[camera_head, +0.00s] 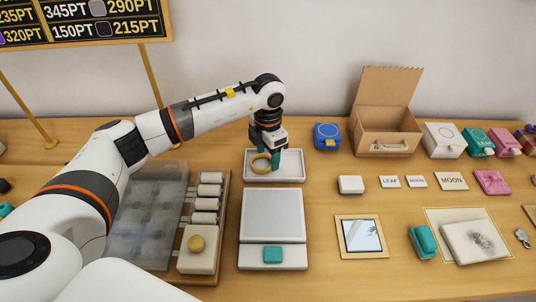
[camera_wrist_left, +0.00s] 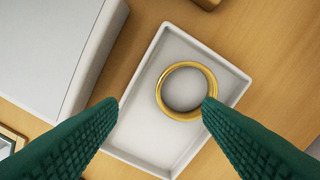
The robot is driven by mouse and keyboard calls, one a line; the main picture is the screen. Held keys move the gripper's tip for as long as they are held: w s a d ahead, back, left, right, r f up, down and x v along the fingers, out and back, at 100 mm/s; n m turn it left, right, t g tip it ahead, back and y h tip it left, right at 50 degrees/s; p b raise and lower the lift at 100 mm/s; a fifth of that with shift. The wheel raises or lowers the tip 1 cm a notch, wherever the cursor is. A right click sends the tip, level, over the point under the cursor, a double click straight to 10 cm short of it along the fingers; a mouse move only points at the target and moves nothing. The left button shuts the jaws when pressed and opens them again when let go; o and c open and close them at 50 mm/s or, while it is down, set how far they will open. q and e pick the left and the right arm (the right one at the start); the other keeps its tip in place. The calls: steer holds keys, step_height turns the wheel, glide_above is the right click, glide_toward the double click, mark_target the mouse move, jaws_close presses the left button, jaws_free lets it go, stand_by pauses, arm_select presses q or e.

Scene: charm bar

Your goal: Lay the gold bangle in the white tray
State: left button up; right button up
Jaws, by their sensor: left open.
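The gold bangle (camera_head: 261,164) is at the white tray (camera_head: 290,179) in the head view. In the left wrist view the bangle (camera_wrist_left: 187,91) shows as a whole ring within the rim of the tray (camera_wrist_left: 137,141). My left gripper (camera_head: 265,163) points down over the tray with its green fingers apart. In the wrist view the right-hand finger of the gripper (camera_wrist_left: 160,108) overlaps the lower right edge of the bangle. Whether that finger touches the bangle, I cannot tell. My right gripper is not in view.
A grey-topped scale (camera_head: 272,214) stands just in front of the tray. A wooden rack with white rolls (camera_head: 209,191) is to the left. A blue box (camera_head: 327,136) and an open cardboard box (camera_head: 385,120) stand to the right, with a small white block (camera_head: 350,185) nearer.

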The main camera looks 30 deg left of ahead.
arm_select(q)
steer(key=shift+r+p, duration=0.95)
steer(key=shift+r, duration=1.05)
